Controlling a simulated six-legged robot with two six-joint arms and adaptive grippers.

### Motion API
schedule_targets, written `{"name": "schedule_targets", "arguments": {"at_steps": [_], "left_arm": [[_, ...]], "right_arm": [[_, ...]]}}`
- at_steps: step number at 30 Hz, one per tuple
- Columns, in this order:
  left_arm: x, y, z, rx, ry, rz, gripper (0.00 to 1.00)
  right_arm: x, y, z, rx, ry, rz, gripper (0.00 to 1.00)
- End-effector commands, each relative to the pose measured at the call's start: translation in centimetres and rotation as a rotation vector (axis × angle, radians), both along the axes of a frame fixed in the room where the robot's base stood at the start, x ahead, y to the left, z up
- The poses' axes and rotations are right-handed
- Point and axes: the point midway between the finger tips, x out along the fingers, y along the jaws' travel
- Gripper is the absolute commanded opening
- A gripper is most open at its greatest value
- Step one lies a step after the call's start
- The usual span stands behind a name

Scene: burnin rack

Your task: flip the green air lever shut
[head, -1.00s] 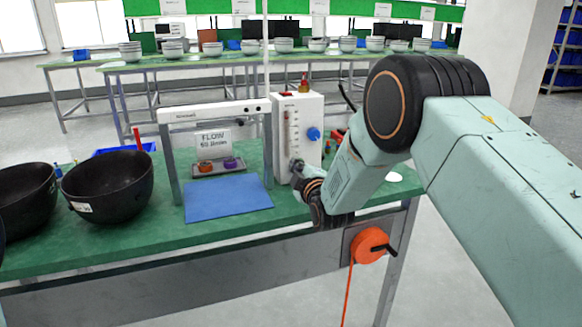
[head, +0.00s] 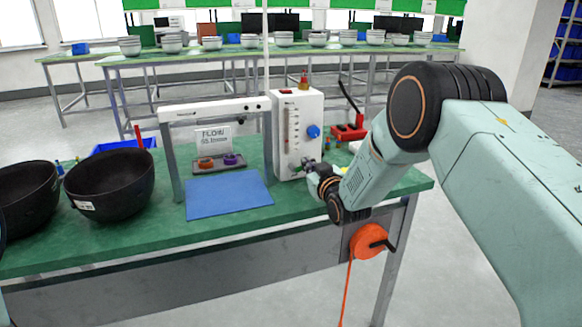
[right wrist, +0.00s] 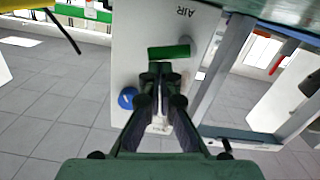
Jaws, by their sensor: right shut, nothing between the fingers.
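The green air lever (right wrist: 169,52) is a short green bar on the face of a white box (head: 285,140). In the right wrist view it lies crosswise, near the upside-down word AIR. My right gripper (right wrist: 160,68) is shut and empty, its fingertips right at the lever's lower edge in that view. I cannot tell whether they touch it. In the head view my right gripper (head: 308,165) is at the lower front of the box, where the lever is too small to make out clearly. My left gripper is not in view.
A blue knob (head: 313,131) is on the box. Black bowls (head: 110,185) stand further left. A red tool (head: 348,131) lies behind my right arm.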

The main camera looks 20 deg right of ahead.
Motion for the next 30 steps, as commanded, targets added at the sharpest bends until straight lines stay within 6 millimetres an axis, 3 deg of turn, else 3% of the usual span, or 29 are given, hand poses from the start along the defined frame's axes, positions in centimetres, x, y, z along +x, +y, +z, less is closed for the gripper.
{"name": "schedule_targets", "arguments": {"at_steps": [6,30], "left_arm": [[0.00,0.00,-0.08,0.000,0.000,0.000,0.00],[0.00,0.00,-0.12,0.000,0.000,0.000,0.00]], "right_arm": [[-0.05,-0.43,-0.61,0.120,0.008,-0.001,0.00],[-0.03,-0.65,-0.90,0.113,0.007,-0.001,0.00]]}}
